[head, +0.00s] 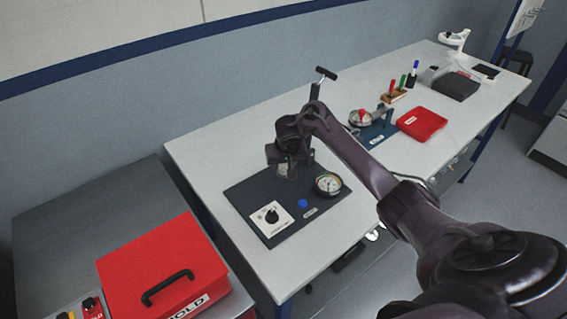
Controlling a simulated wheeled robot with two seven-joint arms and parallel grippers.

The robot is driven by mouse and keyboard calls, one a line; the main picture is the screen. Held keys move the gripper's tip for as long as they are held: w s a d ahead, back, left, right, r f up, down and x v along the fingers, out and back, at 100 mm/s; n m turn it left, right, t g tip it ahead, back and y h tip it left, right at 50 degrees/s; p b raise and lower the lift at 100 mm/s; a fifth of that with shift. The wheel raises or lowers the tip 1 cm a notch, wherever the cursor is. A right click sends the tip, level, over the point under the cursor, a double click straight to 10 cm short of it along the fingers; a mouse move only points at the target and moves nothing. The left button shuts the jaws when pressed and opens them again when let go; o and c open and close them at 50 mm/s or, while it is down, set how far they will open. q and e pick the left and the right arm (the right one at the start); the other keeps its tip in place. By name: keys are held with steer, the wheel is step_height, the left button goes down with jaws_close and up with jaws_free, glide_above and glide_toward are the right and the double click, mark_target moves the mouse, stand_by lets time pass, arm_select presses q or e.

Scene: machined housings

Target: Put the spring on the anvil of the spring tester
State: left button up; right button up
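The spring tester has a dark base plate (258,232) on the white bench, with a dial gauge (328,184), a knob panel (271,216) and a blue button (302,203). Its T-shaped lever (322,76) stands up behind my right arm. My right gripper (284,172) points down over the back part of the base plate, in front of the tester's column. A small pale shape shows at its fingertips. I cannot tell whether it is the spring or part of the tester. The gripper and arm hide the anvil. My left gripper is out of view.
A red case (165,270) with a black handle stands on a grey surface at the lower left. Farther along the bench are another gauge device (375,129), a red box (422,124), a marker holder (394,96) and a dark device (456,86). The bench's left part is clear.

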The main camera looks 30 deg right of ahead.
steer(key=p+v, duration=0.7)
steer(key=v, duration=0.5)
steer(key=shift+r+p, duration=0.25)
steer(key=shift+p, duration=0.1)
